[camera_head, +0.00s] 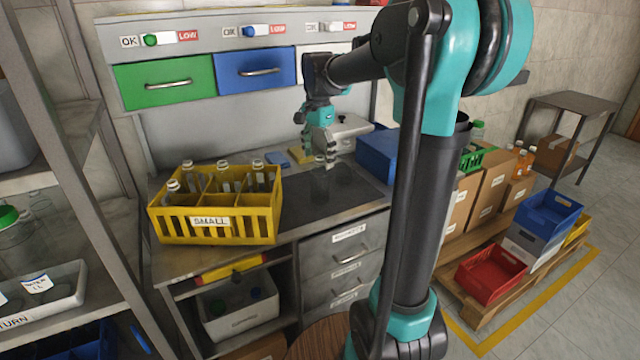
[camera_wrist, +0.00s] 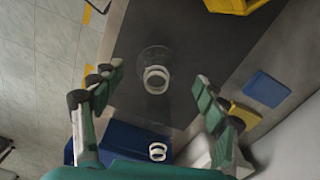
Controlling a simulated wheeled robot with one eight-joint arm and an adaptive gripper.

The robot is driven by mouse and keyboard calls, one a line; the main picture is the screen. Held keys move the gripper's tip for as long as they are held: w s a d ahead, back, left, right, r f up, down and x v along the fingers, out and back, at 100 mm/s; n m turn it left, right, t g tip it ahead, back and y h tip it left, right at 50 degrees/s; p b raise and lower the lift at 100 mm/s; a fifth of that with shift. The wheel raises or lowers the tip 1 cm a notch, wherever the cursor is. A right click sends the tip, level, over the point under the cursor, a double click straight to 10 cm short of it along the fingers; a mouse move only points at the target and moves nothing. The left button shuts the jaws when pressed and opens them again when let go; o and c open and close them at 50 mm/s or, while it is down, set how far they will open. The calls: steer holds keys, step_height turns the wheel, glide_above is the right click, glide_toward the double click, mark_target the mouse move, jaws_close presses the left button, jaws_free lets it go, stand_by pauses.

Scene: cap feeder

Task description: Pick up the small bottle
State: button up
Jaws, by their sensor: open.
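A small clear bottle (camera_head: 320,178) stands on the dark mat of the workbench, right of the yellow crate. In the wrist view the bottle (camera_wrist: 153,60) shows from above, with a pale ring at its neck. My gripper (camera_head: 319,147) is above the bottle in the head view, pointing down. In the wrist view my gripper (camera_wrist: 159,77) is open, with one finger on each side of the bottle's neck and visible gaps. I cannot tell how high the fingertips are above the neck. A second pale ring (camera_wrist: 157,151) shows near the blue bin.
A yellow crate (camera_head: 207,237) labelled SMALL holds several clear bottles. A blue bin (camera_head: 377,157) stands right of my gripper. Yellow and blue pads (camera_head: 277,158) lie behind. Green (camera_head: 165,82) and blue (camera_head: 255,70) drawers hang above. The mat (camera_head: 350,192) around the bottle is clear.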

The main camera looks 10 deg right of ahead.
mark_target(320, 174)
steer(key=shift+d+f, duration=0.15)
steer(key=shift+f, duration=1.55)
steer(key=shift+d+f, duration=0.1)
steer(key=shift+f, duration=1.6)
steer(key=c, duration=0.9)
